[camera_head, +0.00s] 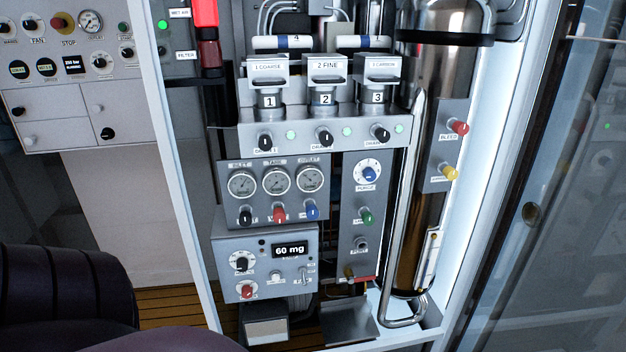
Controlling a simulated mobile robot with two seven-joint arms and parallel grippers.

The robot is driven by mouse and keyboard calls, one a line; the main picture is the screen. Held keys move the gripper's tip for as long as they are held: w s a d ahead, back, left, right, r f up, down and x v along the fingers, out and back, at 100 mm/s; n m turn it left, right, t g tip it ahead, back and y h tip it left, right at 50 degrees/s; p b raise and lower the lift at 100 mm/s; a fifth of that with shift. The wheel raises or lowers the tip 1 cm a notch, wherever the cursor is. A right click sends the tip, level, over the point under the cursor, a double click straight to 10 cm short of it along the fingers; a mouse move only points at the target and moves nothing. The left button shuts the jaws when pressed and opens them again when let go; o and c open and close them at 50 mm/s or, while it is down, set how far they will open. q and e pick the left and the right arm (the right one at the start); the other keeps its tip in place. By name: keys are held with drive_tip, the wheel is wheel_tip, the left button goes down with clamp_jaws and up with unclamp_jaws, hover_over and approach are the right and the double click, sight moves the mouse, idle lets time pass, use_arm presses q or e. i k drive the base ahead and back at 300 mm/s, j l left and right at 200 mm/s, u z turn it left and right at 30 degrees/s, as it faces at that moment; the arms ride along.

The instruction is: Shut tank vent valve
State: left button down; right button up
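A tall steel tank (438,150) stands at the right of the open cabinet. Beside it a grey plate (443,185) carries a red knob (459,127) labelled BLEED and a yellow knob (450,173) whose label is too small to read. A gauge panel (235,205) has three dials, the middle one seemingly labelled TANK. Below them sit a black knob (245,216), a red knob (279,213) and a blue knob (311,210). I cannot tell which one is the tank vent valve, or whether it is open. Neither gripper is in view.
Three numbered filter housings (325,75) stand above a shelf with black knobs. A narrow panel (352,230) holds a blue dial and a green knob. A box (222,260) reads 60 mg. White frame posts border the cabinet; a glass panel (560,200) lies right.

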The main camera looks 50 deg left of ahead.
sight(279, 216)
drive_tip(key=u, duration=1.8)
